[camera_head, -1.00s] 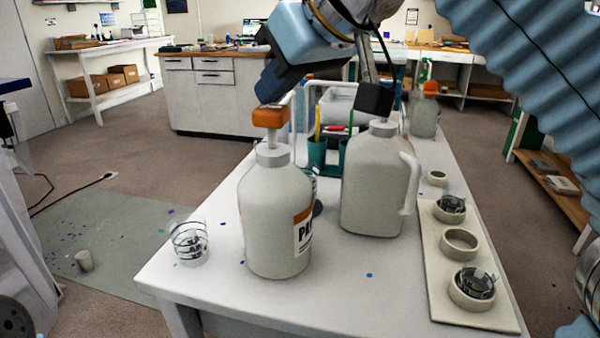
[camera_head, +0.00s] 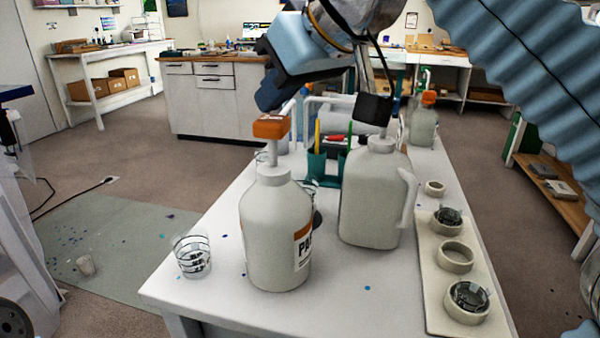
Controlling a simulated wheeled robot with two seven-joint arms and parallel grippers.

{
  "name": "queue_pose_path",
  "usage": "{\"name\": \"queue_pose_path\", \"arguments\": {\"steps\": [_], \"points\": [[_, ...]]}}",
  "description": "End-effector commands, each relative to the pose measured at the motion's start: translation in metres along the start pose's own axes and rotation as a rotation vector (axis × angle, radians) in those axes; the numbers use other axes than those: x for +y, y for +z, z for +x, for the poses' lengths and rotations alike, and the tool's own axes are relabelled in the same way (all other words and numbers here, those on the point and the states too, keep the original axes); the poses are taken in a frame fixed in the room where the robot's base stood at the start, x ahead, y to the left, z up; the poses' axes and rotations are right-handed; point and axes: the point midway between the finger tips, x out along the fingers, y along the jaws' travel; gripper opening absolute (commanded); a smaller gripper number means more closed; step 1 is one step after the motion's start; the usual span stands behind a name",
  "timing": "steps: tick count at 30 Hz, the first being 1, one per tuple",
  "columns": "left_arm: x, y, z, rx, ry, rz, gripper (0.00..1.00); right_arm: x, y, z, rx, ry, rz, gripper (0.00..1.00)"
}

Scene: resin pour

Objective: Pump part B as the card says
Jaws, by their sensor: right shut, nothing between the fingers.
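The front pump bottle (camera_head: 275,240) is pale grey with an orange pump head (camera_head: 270,127) on a pale stem. Its label (camera_head: 303,246) shows "PA"; the rest is turned away. A second jug (camera_head: 372,200) with a side handle and a dark pump head (camera_head: 374,110) stands to its right. My right gripper (camera_head: 267,98) is shut and empty, just above the orange head; I cannot tell whether they touch. A clear cup (camera_head: 192,256) with dark bands stands left of the front bottle. I cannot make out a card. My left gripper is not in view.
A pale board (camera_head: 440,318) with ring holders, some holding dark-filled cups, lies along the table's right side. Behind the bottles are a teal pen holder (camera_head: 317,166) and an orange-capped bottle (camera_head: 424,122). The white table (camera_head: 215,300) is clear in front.

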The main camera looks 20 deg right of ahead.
Motion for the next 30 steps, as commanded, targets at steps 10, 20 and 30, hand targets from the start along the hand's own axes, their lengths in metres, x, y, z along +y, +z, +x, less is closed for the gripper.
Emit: {"name": "queue_pose_path", "arguments": {"steps": [10, 20, 30], "points": [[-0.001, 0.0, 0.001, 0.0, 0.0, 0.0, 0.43, 0.0, 0.001, 0.001, 0.002, 0.0, 0.0, 0.0], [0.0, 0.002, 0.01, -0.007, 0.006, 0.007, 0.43, 0.0, 0.008, 0.007, 0.002, 0.001, 0.0, 0.0], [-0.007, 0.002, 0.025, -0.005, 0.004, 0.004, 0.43, 0.0, 0.023, 0.02, -0.001, 0.001, 0.001, 0.0]]}}
